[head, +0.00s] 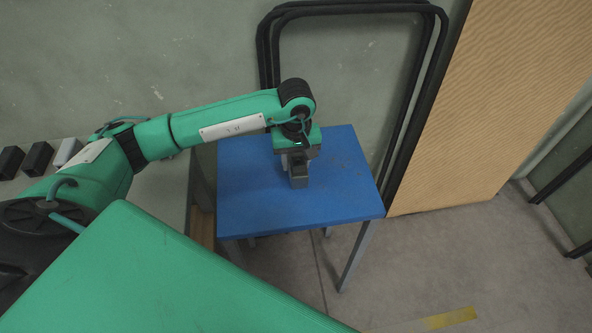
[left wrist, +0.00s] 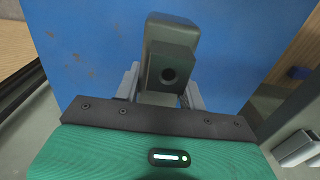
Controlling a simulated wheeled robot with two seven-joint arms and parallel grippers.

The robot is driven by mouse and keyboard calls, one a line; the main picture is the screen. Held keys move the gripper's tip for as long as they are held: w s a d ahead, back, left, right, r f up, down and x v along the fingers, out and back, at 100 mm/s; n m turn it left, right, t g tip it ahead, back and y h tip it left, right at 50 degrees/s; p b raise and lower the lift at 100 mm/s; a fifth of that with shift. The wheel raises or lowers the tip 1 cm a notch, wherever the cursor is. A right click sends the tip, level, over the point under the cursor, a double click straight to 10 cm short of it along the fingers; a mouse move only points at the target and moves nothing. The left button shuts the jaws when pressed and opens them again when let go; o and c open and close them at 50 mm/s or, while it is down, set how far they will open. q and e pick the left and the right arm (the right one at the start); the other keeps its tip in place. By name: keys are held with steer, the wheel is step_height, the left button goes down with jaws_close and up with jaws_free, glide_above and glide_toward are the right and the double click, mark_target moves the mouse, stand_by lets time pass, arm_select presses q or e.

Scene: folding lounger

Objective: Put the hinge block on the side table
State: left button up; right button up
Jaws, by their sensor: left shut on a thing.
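The hinge block (head: 299,174) is a dark grey block with a round hole, which shows in the left wrist view (left wrist: 172,62). My left gripper (head: 292,160) points down over the blue side table and is shut on the hinge block; its fingers stand on both sides of the block in the left wrist view (left wrist: 161,92). The side table (head: 255,195) has a blue top and grey legs. The block is over the middle of the top; I cannot tell whether its underside touches it. My right gripper is not in view.
Several blocks, dark (head: 38,159) and light grey (head: 67,151), sit on a surface at the left. Black tubular frames (head: 272,50) and a wooden panel (head: 480,110) stand behind and right of the table. The blue top is otherwise clear.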

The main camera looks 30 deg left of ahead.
arm_select(q)
step_height(320, 180, down, 2)
steer(key=shift+f, duration=0.1)
step_height(320, 180, down, 3)
steer(key=shift+f+p, duration=0.15)
steer(key=shift+p, duration=0.25)
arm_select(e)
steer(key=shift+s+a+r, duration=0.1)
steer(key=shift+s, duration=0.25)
arm_select(q)
steer(key=shift+f+b, duration=0.2)
steer(key=shift+b, duration=0.1)
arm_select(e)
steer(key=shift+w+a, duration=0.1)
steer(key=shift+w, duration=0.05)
